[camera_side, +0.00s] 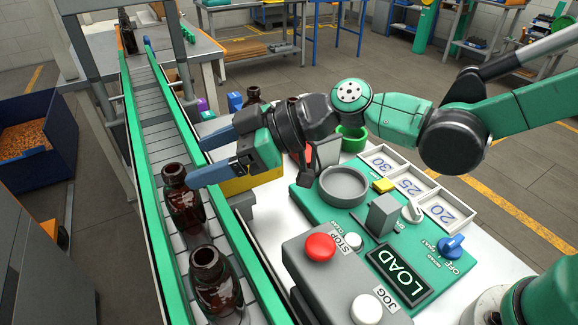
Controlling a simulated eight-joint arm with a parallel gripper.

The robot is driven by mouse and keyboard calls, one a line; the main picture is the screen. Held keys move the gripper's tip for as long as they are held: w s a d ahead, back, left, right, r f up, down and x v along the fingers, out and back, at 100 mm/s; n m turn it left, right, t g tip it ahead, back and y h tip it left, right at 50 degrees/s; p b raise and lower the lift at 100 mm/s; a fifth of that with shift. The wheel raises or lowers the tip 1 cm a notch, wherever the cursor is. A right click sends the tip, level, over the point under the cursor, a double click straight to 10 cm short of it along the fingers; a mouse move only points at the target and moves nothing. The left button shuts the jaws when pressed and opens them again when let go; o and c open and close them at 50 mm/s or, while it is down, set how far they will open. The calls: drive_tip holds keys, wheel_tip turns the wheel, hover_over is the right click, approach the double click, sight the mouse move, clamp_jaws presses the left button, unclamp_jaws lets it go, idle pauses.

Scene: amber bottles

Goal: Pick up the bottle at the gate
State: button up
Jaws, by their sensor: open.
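An amber bottle (183,205) stands upright and open-topped on the grey conveyor (165,135) between green side rails. A second amber bottle (216,285) stands nearer the camera on the same belt. A third bottle (127,35) stands at the far end. My gripper (198,162) is open, with two blue fingers pointing left over the right rail. Its nearer fingertip is close to the neck of the middle bottle; I cannot tell whether they touch. Nothing shows between the fingers. I cannot make out which part is the gate.
A control panel (330,208) with a red stop button (320,247), a LOAD display (398,272) and a grey round cup (343,187) stands right of the conveyor. A yellow bin (236,184) lies under my gripper. More dark bottles (253,96) stand behind it.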

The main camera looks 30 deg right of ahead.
sight(180, 169)
drive_tip(key=shift+x, duration=2.85)
drive_tip(key=shift+a+r, duration=0.1)
clamp_jaws()
